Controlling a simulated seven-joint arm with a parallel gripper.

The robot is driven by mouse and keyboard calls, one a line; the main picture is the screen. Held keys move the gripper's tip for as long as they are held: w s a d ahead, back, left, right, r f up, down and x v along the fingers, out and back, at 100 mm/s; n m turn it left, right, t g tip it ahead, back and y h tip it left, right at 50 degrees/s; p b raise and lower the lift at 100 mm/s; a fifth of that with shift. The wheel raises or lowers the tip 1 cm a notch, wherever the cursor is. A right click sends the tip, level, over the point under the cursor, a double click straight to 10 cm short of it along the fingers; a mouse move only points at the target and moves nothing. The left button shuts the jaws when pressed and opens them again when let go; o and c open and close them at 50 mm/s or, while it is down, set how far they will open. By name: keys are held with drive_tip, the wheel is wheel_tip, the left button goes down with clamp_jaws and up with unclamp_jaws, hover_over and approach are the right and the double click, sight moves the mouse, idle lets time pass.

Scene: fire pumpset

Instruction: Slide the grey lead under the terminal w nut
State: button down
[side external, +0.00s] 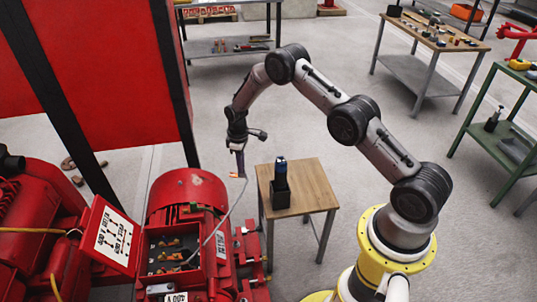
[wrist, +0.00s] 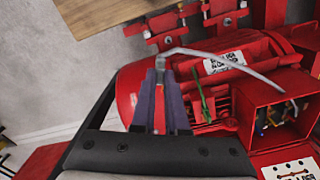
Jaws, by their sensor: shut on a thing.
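My gripper (side external: 239,172) hangs above and behind the red motor, left of the small wooden table. In the wrist view its purple fingers (wrist: 163,72) are shut on the end of the grey lead (wrist: 222,65). The lead arcs from the fingertips to the open red terminal box (wrist: 247,97). In the side view the grey lead (side external: 222,217) slopes down into the terminal box (side external: 147,262). Several brass-coloured terminals (side external: 174,254) sit inside the box. They are too small to tell which is the w nut. The lead's held tip is apart from the box.
A diagram plate (side external: 113,237) is on a red panel left of the box. The small wooden table (side external: 313,198) holds a black holder (side external: 281,194) with a blue-topped item. A green item (wrist: 203,100) stands on the motor beside the fingers. Open floor lies behind the motor.

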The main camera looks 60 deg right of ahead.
drive_tip(key=a+r+n, duration=0.2)
drive_tip(key=a, duration=1.1)
drive_tip(key=s+a+r+n, duration=0.1)
drive_tip(key=a+r+n, duration=0.1)
drive_tip(key=a, duration=1.2)
drive_tip(key=shift+r+n, duration=0.25)
drive_tip(key=shift+n, duration=0.05)
drive_tip(key=shift+d, duration=0.1)
drive_tip(key=shift+s+f, duration=0.1)
drive_tip(key=shift+f, duration=5.2)
drive_tip(key=shift+f, duration=0.15)
drive_tip(key=shift+w+a, duration=0.9)
drive_tip(key=shift+w, duration=0.05)
drive_tip(key=c, duration=0.5)
unclamp_jaws()
drive_tip(key=shift+c, duration=0.2)
